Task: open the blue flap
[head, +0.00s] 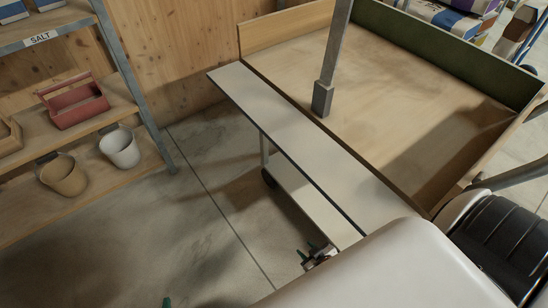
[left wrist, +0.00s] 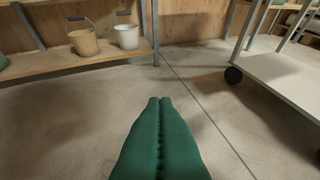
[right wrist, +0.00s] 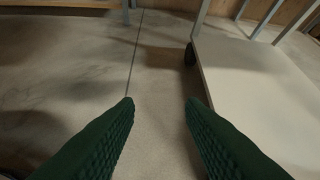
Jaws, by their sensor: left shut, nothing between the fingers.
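No blue flap can be made out in any of the three views. My left gripper (head: 167,302) shows only as a green fingertip at the bottom edge of the head view. In the left wrist view its two green fingers (left wrist: 159,101) are pressed together, with nothing between them, above bare floor. My right gripper (head: 308,250) is beside the trolley's lower shelf in the head view, partly hidden by a pale body part. In the right wrist view its green fingers (right wrist: 159,104) are spread wide and empty.
A trolley with a long pale top (head: 285,125) and a lower shelf (right wrist: 240,85) stands on wheels. Behind it is a wooden-floored bin (head: 400,85) with a grey post (head: 332,60). Shelving at left holds a red toolbox (head: 75,102), a tan bucket (head: 63,175) and a white bucket (head: 120,148). The floor between is clear.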

